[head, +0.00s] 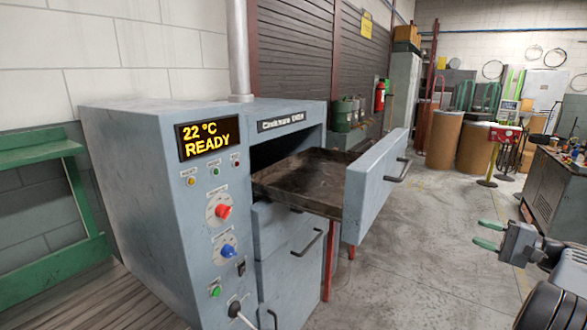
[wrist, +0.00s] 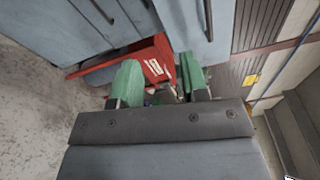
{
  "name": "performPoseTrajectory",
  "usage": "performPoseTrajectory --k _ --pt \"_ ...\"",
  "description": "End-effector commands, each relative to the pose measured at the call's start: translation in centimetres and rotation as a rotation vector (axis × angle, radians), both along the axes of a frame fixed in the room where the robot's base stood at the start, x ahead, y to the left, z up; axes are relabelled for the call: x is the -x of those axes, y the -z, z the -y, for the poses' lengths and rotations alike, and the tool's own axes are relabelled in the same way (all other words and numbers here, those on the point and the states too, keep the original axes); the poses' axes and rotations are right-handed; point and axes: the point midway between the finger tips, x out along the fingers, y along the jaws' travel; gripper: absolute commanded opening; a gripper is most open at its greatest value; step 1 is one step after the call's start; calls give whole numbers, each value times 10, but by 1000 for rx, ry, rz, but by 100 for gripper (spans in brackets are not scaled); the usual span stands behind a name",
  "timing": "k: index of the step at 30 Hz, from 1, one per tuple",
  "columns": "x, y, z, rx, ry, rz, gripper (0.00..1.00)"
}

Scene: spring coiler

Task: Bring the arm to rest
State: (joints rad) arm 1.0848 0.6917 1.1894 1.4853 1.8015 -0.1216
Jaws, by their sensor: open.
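My gripper (head: 487,234) is at the right of the head view, its two green fingers pointing left, apart from the oven and with clear space around it. It also shows in the wrist view (wrist: 158,70), where the fingers are spread with nothing held between them. Most of my arm is cut off at the right edge of the head view.
A grey oven (head: 140,170) reads "22 °C READY". Its top drawer (head: 374,188) is pulled out, showing a dark tray (head: 300,180). A green rack (head: 50,265) stands left. Concrete floor (head: 420,270) is clear between drawer and gripper. A grey cabinet (head: 545,195) stands behind my arm.

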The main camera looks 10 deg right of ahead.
Motion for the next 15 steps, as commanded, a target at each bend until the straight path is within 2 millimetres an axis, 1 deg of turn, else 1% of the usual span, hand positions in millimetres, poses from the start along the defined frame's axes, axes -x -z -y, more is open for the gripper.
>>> performPoseTrajectory --k 1,2,3,5,8,11,14,15 --pt "0 14 -1 3 18 -60 41" --pt "0 22 -3 10 30 -101 41" --pt "0 32 -7 23 40 -157 41" --pt "0 48 -16 48 50 -242 41" --pt "0 71 -41 118 48 -389 41" --pt "5 92 -79 238 20 -545 41" --pt "20 109 -133 440 -43 -693 41" --pt "29 114 -156 545 -80 -737 41"
